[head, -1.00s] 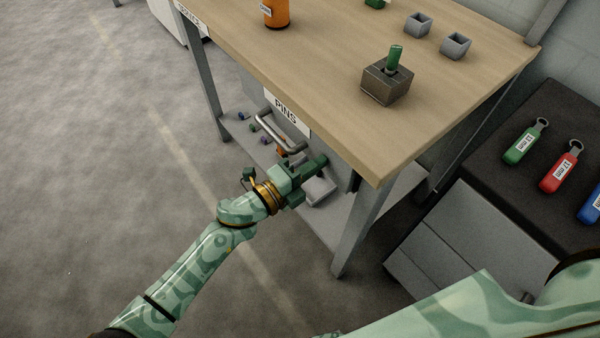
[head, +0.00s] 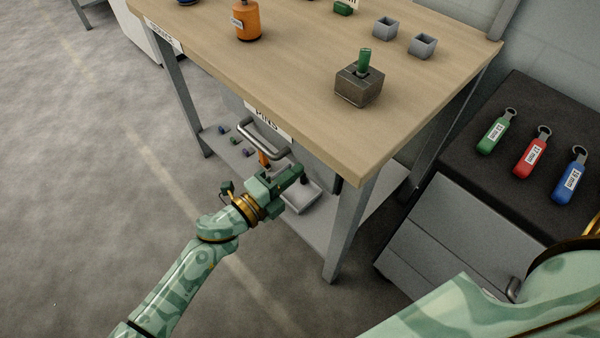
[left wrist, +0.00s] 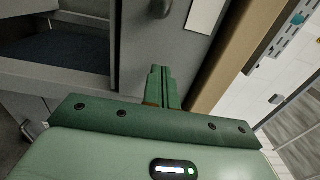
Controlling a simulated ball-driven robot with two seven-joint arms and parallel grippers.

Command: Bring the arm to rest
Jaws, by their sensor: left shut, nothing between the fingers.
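My left arm comes in from the lower left in the head view. Its green gripper (head: 297,176) is beside the front of the workbench (head: 290,60), below the tabletop edge and near the metal handle of the drawer marked PINS (head: 265,137). In the left wrist view the two fingers (left wrist: 161,82) are together with nothing between them. The grey drawer front and the wooden edge of the bench lie beyond them. My right arm shows in part at the lower right of the head view; its gripper is out of view.
On the bench stand a grey block with a green pin (head: 358,84), an orange bottle (head: 246,22) and two grey cups (head: 422,45). Green, red (head: 531,158) and blue tags lie on a dark surface at right. The floor (head: 80,200) at left is clear.

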